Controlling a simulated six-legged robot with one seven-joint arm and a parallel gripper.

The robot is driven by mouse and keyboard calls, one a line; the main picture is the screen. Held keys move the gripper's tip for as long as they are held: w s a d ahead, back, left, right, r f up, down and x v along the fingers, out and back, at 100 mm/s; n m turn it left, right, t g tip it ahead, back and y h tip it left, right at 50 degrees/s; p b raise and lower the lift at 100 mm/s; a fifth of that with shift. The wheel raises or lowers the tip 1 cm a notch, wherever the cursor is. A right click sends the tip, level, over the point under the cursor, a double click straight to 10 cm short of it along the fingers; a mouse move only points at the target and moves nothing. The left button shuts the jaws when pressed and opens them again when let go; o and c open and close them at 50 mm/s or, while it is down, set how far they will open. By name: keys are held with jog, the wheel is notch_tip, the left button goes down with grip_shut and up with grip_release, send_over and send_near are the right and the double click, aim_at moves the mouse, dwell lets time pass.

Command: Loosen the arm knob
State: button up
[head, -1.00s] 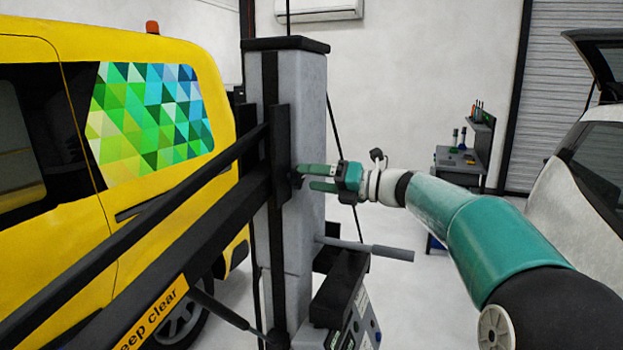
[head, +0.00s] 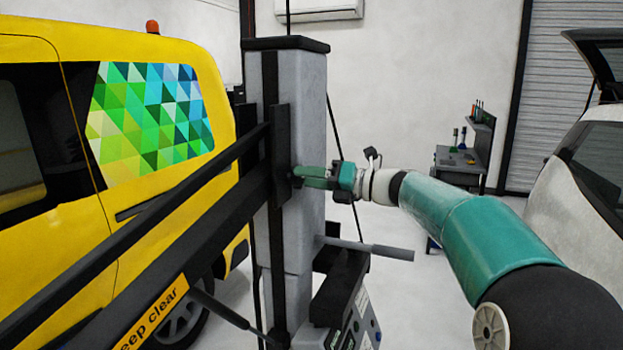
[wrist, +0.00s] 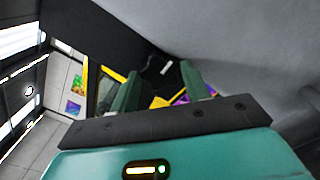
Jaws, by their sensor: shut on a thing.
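The arm knob (head: 295,180) is a small dark piece at the black bracket on the right side of the grey column. It is mostly hidden by my gripper (head: 303,177) in the head view. My green fingers point left and are shut on it, at the bracket. In the wrist view my gripper (wrist: 162,82) shows its two green fingers on either side of a black shape with a small white mark, which seems to be the arm knob (wrist: 160,72). Its outline blends into the dark parts behind it. I cannot tell how far it is turned.
The grey column (head: 304,110) carries long black arms (head: 150,240) reaching to the lower left. A grey lever (head: 375,249) sticks out below my gripper. A yellow van (head: 60,140) stands left, a white car (head: 585,185) right. A tool bench (head: 458,165) stands behind.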

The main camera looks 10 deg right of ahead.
jog(key=n, duration=2.3)
jog(key=shift+s+a, duration=0.2)
jog(key=shift+n, duration=0.4)
jog(key=o, duration=1)
jog(key=shift+f, duration=0.1)
jog(key=shift+s+d, duration=0.1)
jog(key=v, duration=1.3)
jog(key=shift+s+d, duration=0.15)
jog(key=shift+d, duration=0.1)
